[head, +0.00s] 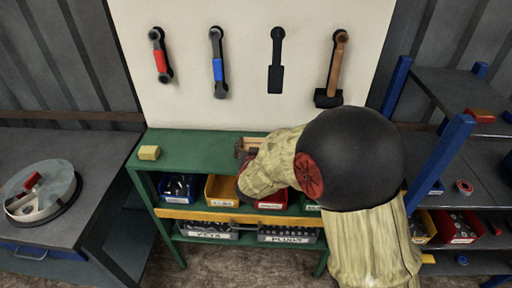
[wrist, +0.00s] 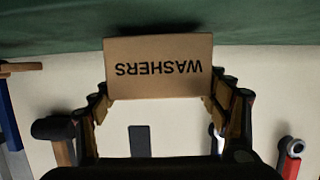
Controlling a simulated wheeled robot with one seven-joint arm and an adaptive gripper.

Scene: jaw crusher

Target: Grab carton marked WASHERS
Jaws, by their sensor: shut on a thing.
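The brown carton marked WASHERS (wrist: 158,85) shows upside down in the wrist view, with its lettered face toward the camera. My gripper (wrist: 160,108) has a finger at each side of it and is shut on it. The carton's edge lies against the green top in that view; I cannot tell whether it touches or is just above. In the head view a small tan part of the carton (head: 256,142) shows at my gripper (head: 246,150), over the green bench (head: 195,150). My arm hides the rest.
A yellow block (head: 149,153) sits at the bench's left end. Several bins stand on the shelves below, with an orange one (head: 221,188). Tools hang on the pale board (head: 190,15) behind. A blue-framed shelf rack (head: 440,160) is close to my arm at right.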

